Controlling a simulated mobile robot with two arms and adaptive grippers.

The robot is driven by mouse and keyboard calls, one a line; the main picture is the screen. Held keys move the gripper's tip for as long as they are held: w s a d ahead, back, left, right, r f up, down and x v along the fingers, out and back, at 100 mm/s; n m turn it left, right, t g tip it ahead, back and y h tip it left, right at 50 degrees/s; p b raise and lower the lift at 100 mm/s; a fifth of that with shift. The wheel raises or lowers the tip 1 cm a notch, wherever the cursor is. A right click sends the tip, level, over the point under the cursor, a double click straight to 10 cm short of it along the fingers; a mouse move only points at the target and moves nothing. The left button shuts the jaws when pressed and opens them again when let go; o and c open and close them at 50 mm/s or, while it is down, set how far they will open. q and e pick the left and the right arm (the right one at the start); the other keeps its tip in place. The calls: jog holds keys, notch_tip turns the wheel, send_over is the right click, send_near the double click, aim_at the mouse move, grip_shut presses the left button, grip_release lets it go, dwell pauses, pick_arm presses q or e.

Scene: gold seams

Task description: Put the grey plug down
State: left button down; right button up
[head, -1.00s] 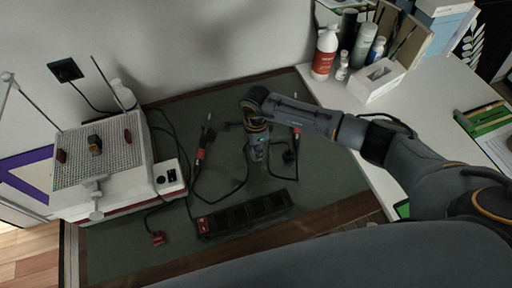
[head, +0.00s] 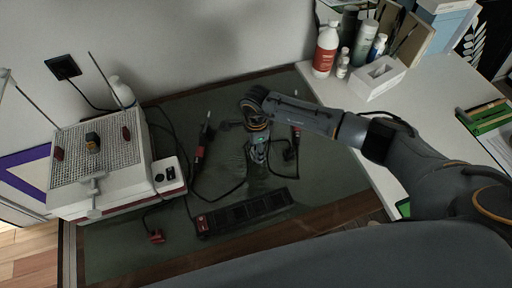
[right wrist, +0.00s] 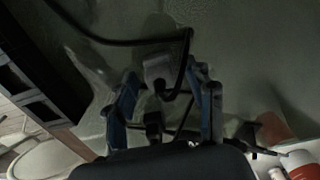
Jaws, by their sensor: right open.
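The grey plug (right wrist: 160,70) lies on the green mat in the right wrist view, between the fingertips of my right gripper (right wrist: 164,88). The fingers are open, one on each side of it, and I cannot tell whether either touches it. A black cable runs across and around the plug. In the head view my right gripper (head: 257,155) points down at the mat, and its fingers and the plug are hard to make out there. My left gripper is not in view.
A black power strip (head: 245,213) lies in front of the gripper. A red plug (head: 156,237), a red-and-black tool (head: 201,150) and loose cables lie to the left. A white box with a perforated top (head: 98,165) stands far left. Bottles and a white desk are at right.

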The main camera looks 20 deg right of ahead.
jog(key=shift+r+p, duration=0.4)
jog(key=shift+r, duration=0.15)
notch_tip(320, 180, up, 12)
jog(key=b, duration=0.3)
